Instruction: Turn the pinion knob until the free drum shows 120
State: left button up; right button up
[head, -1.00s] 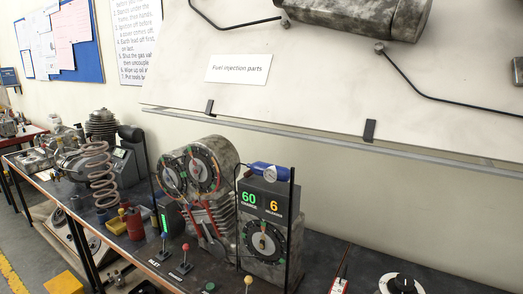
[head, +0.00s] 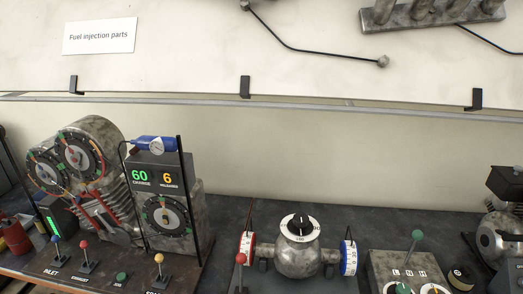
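The pinion knob (head: 300,223) is a black knob on a white dial plate, on top of a round grey metal housing (head: 299,258) on the bench. A red-and-white drum (head: 247,247) is at the housing's left end and a blue-and-white drum (head: 349,258) at its right end. A thin dark pointer stands above each drum. The numbers on the drums are too small to read, and I cannot tell which drum is free. A lever with a red ball (head: 240,258) stands by the red drum. Neither of my grippers is in view.
An engine-like rig (head: 90,180) and a box with displays 60 and 6 (head: 160,190) stand at left, with several small levers before them. A grey box with a green-knobbed lever (head: 405,268) stands at right. A board with metal parts hangs above the bench.

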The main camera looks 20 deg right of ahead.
aim_at(300, 224)
jog(key=z, duration=1.4)
